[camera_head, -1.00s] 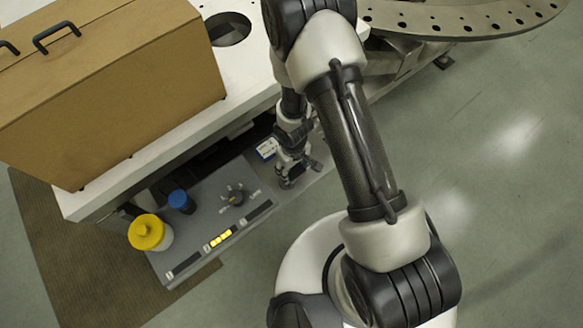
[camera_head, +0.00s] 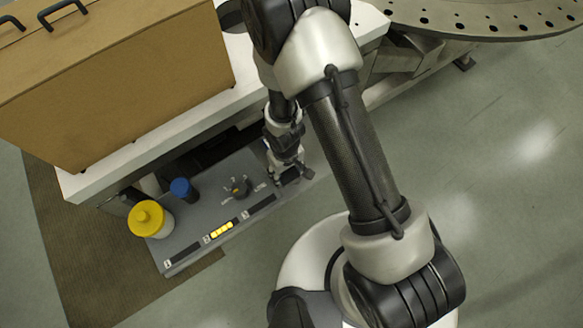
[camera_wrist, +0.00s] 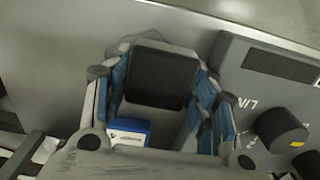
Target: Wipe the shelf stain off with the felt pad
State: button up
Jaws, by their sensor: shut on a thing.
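My gripper (camera_wrist: 155,80) is shut on a dark, square-faced felt pad (camera_wrist: 162,72), with the blue-lined fingers on either side of it. A faint darker grey smear (camera_wrist: 126,44), seemingly the stain, shows on the grey shelf (camera_wrist: 60,62) just beyond the pad's far left edge; the pad hides part of that area. I cannot tell whether the pad touches the surface. In the head view my gripper (camera_head: 288,174) is low over the right end of the shelf (camera_head: 212,200), and the stain cannot be made out there.
A blue-and-white box (camera_wrist: 130,131) lies close to the left finger. The white bench (camera_head: 190,133) overhangs the shelf's back.

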jog(key=shift+s+a+r, duration=0.15)
jog(key=shift+s+a, duration=0.1)
jog(key=shift+a, duration=0.25)
jog(key=shift+d, duration=0.1)
jog(key=shift+w+d+r+p, duration=0.2)
jog(key=shift+w+d+p, duration=0.2)
jog(key=shift+p, duration=0.3)
jog(key=shift+w+d+f+p, duration=0.1)
jog(key=shift+w+d+p, duration=0.15)
jog(key=shift+w+d, duration=0.35)
jog(key=shift+w+d+f+p, duration=0.1)
jog(key=shift+w+d+p, duration=0.2)
jog(key=shift+d, duration=0.45)
jog(key=shift+w+d+f+p, duration=0.1)
jog(key=shift+w+d+p, duration=0.1)
jog(key=shift+w+d, duration=0.4)
jog(key=shift+s+d, duration=0.1)
jog(key=shift+s, duration=0.05)
jog(key=shift+r, duration=0.1)
notch_tip(320, 180, up, 6)
jog(key=p, duration=0.6)
